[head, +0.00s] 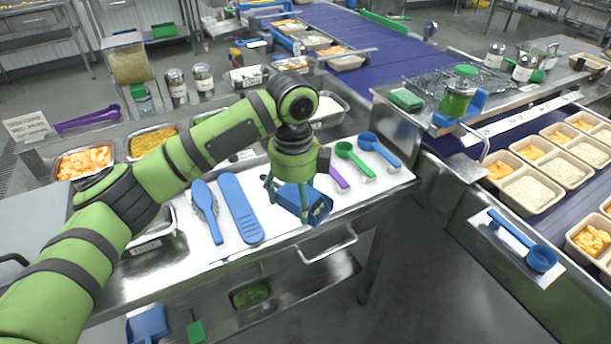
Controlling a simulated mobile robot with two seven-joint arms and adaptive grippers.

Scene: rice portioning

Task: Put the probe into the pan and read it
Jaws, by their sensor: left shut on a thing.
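The probe's tip cannot be made out. Several steel pans stand in a row behind: one with orange pieces (84,162), one with yellow food (153,141), and one with white contents (327,110) behind my wrist. My left arm partly hides the middle pans. Which pan the task means cannot be told. My right gripper is out of view.
On the table (273,233) lie a blue brush (206,211), a blue paddle (240,208), and purple, green (354,157) and blue (378,148) scoops. Seasoning jars (177,86) stand behind the pans. A conveyor (505,200) with filled trays is at right.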

